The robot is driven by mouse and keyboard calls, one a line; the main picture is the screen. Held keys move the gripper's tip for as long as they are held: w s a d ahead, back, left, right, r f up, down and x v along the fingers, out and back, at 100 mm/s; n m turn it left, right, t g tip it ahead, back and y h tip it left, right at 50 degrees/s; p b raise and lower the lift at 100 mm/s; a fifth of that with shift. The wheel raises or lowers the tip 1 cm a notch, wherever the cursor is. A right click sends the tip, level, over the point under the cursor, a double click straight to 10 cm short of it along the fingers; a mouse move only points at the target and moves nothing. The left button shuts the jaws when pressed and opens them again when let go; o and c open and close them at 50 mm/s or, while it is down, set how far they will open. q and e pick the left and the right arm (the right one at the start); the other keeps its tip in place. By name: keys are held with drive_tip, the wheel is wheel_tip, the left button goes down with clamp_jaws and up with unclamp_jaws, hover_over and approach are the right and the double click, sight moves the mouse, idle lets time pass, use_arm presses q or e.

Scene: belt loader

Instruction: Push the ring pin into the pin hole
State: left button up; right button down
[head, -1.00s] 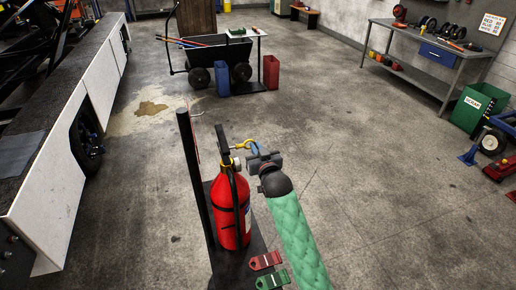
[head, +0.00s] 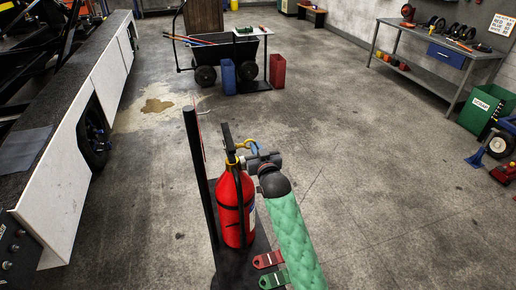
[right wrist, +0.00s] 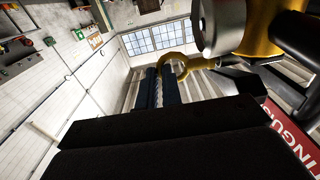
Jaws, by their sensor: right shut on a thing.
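The red fire extinguisher (head: 229,205) stands upright on a black stand, with its black handle and yellow valve part at the top. My right gripper (head: 253,149) is at the extinguisher's head, on its right side. It is shut on the yellow ring pin (head: 241,144). In the right wrist view the pin's yellow ring (right wrist: 171,66) is at the tips of the dark blue fingers (right wrist: 160,84), close to the yellow valve part (right wrist: 262,28). The pin hole is hidden, and I cannot tell how deep the pin sits. My left gripper is not in view.
A black post (head: 197,165) rises just left of the extinguisher. A red tag-like part (head: 269,260) and a green one (head: 273,279) are low beside my right arm. A black cart (head: 228,55) and a workbench (head: 440,50) stand farther back. Open floor lies between.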

drive_tip(key=shift+s+a, duration=0.15)
drive_tip(key=shift+a, duration=0.3)
idle(0.3)
drive_tip(key=c, duration=1.5)
unclamp_jaws()
drive_tip(key=shift+a, duration=0.15)
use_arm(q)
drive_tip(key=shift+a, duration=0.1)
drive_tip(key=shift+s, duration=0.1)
